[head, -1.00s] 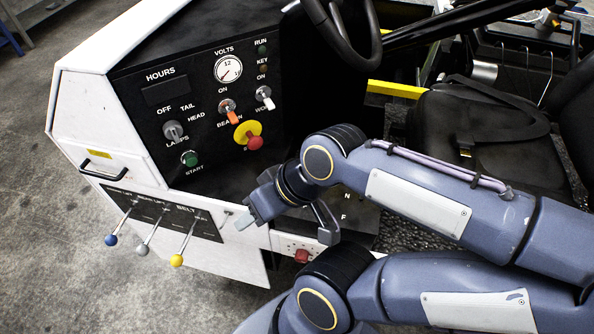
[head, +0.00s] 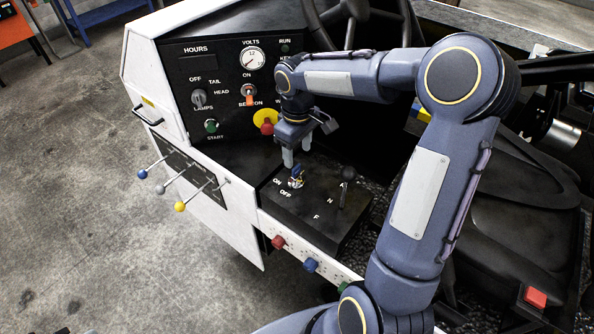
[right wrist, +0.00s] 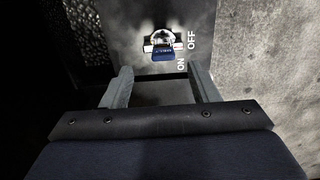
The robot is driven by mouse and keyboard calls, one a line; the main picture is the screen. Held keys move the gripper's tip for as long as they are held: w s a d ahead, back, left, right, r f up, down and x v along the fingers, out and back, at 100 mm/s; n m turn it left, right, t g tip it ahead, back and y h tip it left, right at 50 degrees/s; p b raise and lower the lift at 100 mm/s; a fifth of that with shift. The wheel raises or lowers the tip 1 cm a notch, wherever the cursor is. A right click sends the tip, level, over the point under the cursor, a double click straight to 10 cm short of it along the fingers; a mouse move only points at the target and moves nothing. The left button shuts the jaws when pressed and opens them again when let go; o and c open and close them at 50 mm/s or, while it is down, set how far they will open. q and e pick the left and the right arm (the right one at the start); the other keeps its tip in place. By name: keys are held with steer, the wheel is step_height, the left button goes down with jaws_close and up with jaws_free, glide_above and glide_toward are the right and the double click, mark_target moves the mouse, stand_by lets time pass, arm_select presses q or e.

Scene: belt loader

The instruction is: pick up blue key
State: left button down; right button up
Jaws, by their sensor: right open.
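The blue key (head: 297,171) stands in the round key switch (head: 295,183) on the black side console, beside the ON and OFF lettering. In the right wrist view its blue head (right wrist: 163,55) shows ahead, just beyond and between the fingertips. My right gripper (head: 297,158) points down at the key from above, open and empty. Its two fingers (right wrist: 157,74) are apart in the right wrist view, and I see no contact with the key. My left gripper is not in view.
A black-knobbed lever (head: 346,185) rises right of the key. The dashboard (head: 180,65) with its switches stands behind. Levers with blue, grey and yellow knobs (head: 180,206) stick out at left. Red and blue plugs (head: 279,241) line the console's front edge.

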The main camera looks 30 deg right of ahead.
mark_target(296, 166)
steer(key=f+p, duration=0.1)
steer(key=f, duration=0.5)
steer(key=shift+a, duration=0.2)
steer(key=c, duration=1)
steer(key=shift+r, duration=0.1)
steer(key=shift+c, duration=0.2)
